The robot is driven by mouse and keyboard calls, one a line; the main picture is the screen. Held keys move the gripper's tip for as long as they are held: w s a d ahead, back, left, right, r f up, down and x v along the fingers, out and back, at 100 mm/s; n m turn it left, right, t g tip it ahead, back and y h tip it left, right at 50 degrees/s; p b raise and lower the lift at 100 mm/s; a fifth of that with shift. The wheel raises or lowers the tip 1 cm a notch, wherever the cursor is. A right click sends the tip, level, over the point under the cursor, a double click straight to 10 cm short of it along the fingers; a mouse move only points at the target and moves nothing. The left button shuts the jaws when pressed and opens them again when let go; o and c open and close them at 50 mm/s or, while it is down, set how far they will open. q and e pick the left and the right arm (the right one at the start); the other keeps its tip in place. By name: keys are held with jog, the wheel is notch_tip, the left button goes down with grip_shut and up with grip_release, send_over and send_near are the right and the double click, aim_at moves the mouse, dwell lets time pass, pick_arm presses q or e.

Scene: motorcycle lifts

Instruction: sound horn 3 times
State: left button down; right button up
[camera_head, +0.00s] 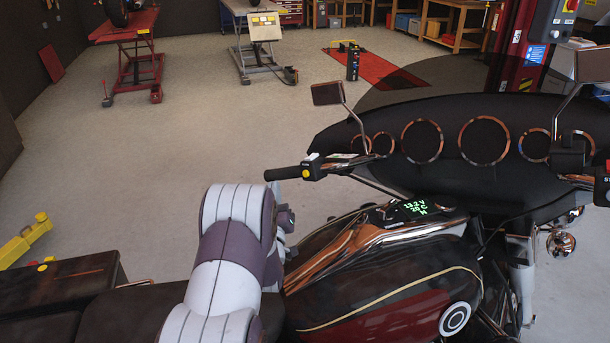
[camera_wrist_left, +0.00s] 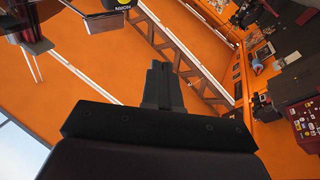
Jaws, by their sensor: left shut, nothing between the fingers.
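The motorcycle's left handlebar grip (camera_head: 285,173) ends in a black switch housing (camera_head: 313,168) with a yellow button (camera_head: 306,174) on it. In the left wrist view, a housing marked "HORN" (camera_wrist_left: 122,6) shows at the top edge, with part of the yellow button cut off above it. My left gripper (camera_wrist_left: 163,68) is shut and empty, its two dark fingers together. It is below and apart from the horn housing. In the head view my left arm stands beside the tank, below the grip, and mostly hides its own gripper. My right gripper is not in view.
The mirror (camera_head: 327,93), black fairing (camera_head: 450,140) and lit display (camera_head: 416,207) are near the handlebar. The tank (camera_head: 400,290) lies right of my arm. Open floor (camera_head: 150,190) lies left of the grip. Two lifts (camera_head: 130,50) (camera_head: 262,30) stand farther back.

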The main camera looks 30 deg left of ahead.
aim_at(306, 174)
pick_arm(q)
jog(key=w+d+f+b, duration=0.1)
jog(key=w+b, duration=0.1)
jog(key=w, duration=0.5)
jog(key=shift+w, duration=0.25)
dwell(1.7)
jog(key=shift+w+d+b, duration=0.1)
jog(key=shift+w+b, duration=0.3)
jog(key=shift+b, duration=0.1)
jog(key=shift+w+d+f+b, duration=0.1)
jog(key=shift+w+b, duration=0.3)
jog(key=shift+w, duration=0.05)
dwell(0.5)
jog(key=shift+s, duration=0.1)
dwell(0.5)
jog(key=shift+s, duration=0.8)
